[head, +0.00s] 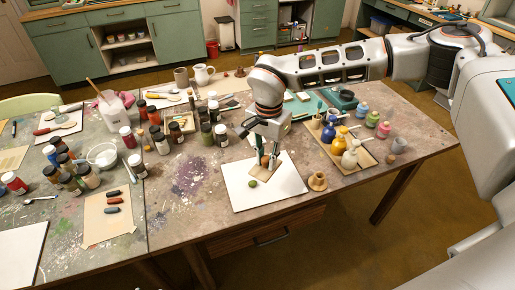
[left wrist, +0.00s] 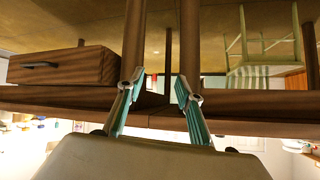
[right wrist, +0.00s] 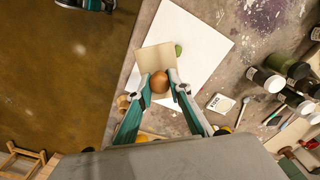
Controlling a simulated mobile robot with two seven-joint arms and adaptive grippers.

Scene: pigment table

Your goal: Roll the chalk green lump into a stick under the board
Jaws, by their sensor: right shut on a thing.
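The chalk green lump (head: 252,183) lies on a white sheet (head: 285,187) near the table's front edge. It looks roundish and also shows in the right wrist view (right wrist: 178,49). The small tan board (head: 272,169) is over the sheet, just beside the lump; I cannot tell whether it touches the sheet. My right gripper (head: 266,158) is shut on the board's round wooden knob (right wrist: 159,82). The lump shows past the board's edge, not covered by it. My left gripper (left wrist: 157,92) is open and empty, away from the sheet, with the table edge and drawer in its view.
A wooden tray (head: 335,167) with colored bottles stands right of the sheet, with a small wooden pot (head: 318,181) at its near left corner. Dark jars (head: 221,135) stand behind left. Bare tabletop (head: 190,200) lies left of the sheet.

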